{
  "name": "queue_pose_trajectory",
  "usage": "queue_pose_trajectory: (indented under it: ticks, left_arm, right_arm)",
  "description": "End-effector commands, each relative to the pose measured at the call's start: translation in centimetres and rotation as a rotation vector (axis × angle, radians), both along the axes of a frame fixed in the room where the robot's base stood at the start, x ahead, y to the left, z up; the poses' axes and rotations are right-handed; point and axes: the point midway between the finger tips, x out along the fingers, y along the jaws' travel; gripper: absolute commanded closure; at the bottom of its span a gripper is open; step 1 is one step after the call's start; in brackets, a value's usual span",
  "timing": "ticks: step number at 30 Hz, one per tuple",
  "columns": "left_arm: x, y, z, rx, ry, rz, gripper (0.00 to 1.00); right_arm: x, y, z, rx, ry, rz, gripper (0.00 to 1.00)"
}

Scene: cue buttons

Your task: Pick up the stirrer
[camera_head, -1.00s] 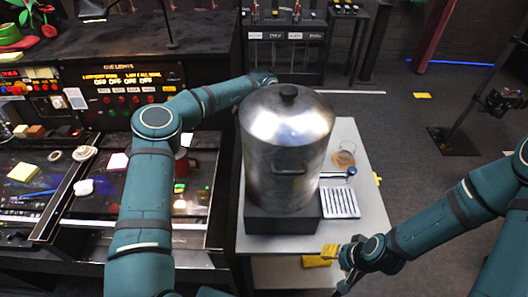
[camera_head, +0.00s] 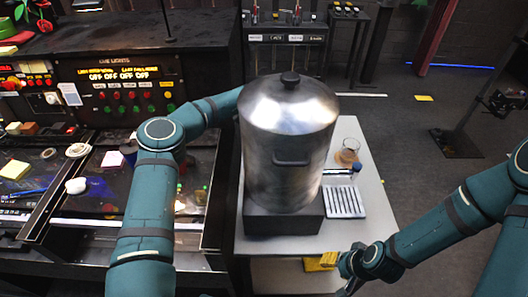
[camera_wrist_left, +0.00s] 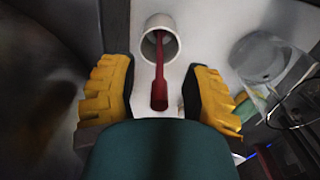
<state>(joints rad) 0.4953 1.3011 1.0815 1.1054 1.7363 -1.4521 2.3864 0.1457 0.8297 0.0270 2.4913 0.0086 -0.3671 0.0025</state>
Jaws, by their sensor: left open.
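A dark red stirrer (camera_wrist_left: 159,72) stands in a white cup (camera_wrist_left: 165,28) in the left wrist view, its long end sticking out toward the camera. My left gripper (camera_wrist_left: 157,82) is open, with one yellow finger on each side of the stirrer and a gap to both. In the head view my left forearm passes behind the big metal pot (camera_head: 287,150), which hides the left gripper, the cup and the stirrer. My right gripper (camera_head: 350,275) is by the front right of the white table (camera_head: 375,215); its fingers do not show clearly.
A clear glass (camera_head: 347,152) stands behind a striped tray (camera_head: 344,201), right of the pot; a glass also shows at the right of the left wrist view (camera_wrist_left: 265,62). The pot stands on a dark block (camera_head: 283,219). A control console (camera_head: 125,90) is at the left.

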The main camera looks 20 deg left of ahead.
Motion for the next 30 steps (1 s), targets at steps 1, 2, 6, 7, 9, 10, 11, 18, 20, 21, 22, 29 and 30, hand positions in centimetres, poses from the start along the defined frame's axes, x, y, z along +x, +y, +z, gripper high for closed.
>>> queue_pose_trajectory:
  ticks: [1, 2, 6, 7, 9, 10, 11, 18, 20, 21, 22, 29, 30]
  left_arm:
    - [0.0, 0.0, 0.1, 0.0, 0.0, 0.0, 0.53]
    - [0.0, 0.0, 0.1, 0.0, 0.0, 0.0, 0.53]
    - [0.0, 0.0, 0.1, 0.0, 0.0, 0.0, 0.81]
    - [0.0, 0.0, 0.1, 0.0, 0.0, 0.0, 0.9]
    - [0.0, 0.0, 0.1, 0.0, 0.0, 0.0, 1.0]
    - [0.0, 0.0, 0.1, 0.0, 0.0, 0.0, 1.0]
    - [0.0, 0.0, 0.1, 0.0, 0.0, 0.0, 1.0]
    - [0.0, 0.0, 0.1, 0.0, 0.0, 0.0, 1.0]
    - [0.0, 0.0, 0.1, 0.0, 0.0, 0.0, 1.0]
    - [0.0, 0.0, 0.1, 0.0, 0.0, 0.0, 1.0]
    - [0.0, 0.0, 0.2, 0.0, 0.0, 0.0, 1.0]
    - [0.1, 0.0, 1.7, 0.001, -0.003, 0.0, 1.0]
    - [0.1, 0.0, 2.2, 0.001, -0.004, 0.0, 1.0]
  right_arm:
    - [0.0, 0.0, 0.1, 0.0, 0.0, 0.0, 0.53]
    - [0.0, 0.0, 0.1, 0.0, 0.0, 0.0, 0.53]
    - [0.0, 0.0, 0.1, 0.0, 0.0, 0.0, 0.53]
    - [0.0, 0.0, 0.1, 0.0, 0.0, 0.0, 0.53]
    - [0.0, 0.0, 0.1, 0.0, 0.0, 0.0, 0.53]
    - [0.0, 0.0, 0.1, 0.0, 0.0, 0.0, 0.53]
    - [0.0, 0.0, 0.1, 0.0, 0.0, 0.0, 0.53]
    - [0.0, 0.0, 0.1, 0.0, 0.0, 0.0, 0.53]
    - [0.0, 0.0, 0.1, 0.0, 0.0, 0.0, 0.53]
    - [0.0, 0.0, 0.1, 0.0, 0.0, 0.0, 0.53]
    - [0.0, 0.0, 0.1, 0.0, 0.0, 0.0, 0.53]
    - [0.0, 0.0, 0.2, 0.0, 0.0, 0.0, 0.53]
    - [0.0, 0.0, 0.2, 0.0, 0.0, 0.0, 0.53]
